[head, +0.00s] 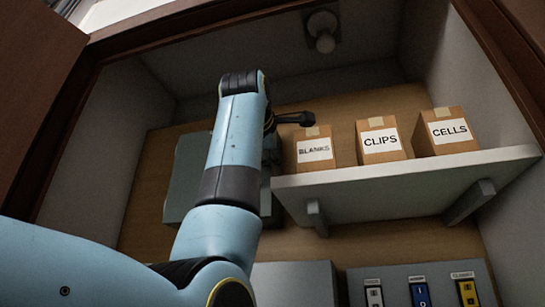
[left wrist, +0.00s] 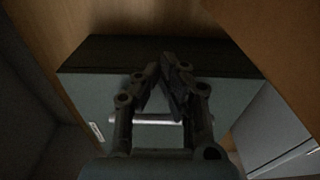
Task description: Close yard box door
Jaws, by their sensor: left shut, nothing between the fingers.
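A grey wall box (head: 187,165) hangs on the wooden back board, left of the shelf, partly hidden behind my left arm. In the left wrist view a box with a dark top (left wrist: 100,54) and a pale grey front (left wrist: 88,100) carries a horizontal silvery bar (left wrist: 150,118), partly behind my fingers. I cannot tell how far its door stands open. My left gripper (left wrist: 170,62) is shut and empty, its tips seen against the dark top. In the head view this gripper (head: 306,118) shows small and dark, near the BLANKS carton. My right gripper is not in view.
A grey shelf (head: 400,187) on brackets holds cartons marked BLANKS (head: 315,150), CLIPS (head: 380,140) and CELLS (head: 444,132). Below it are grey panels, one with labelled switches (head: 420,292). A round lamp (head: 322,30) is at the top. Brown cabinet doors (head: 45,90) frame the sides.

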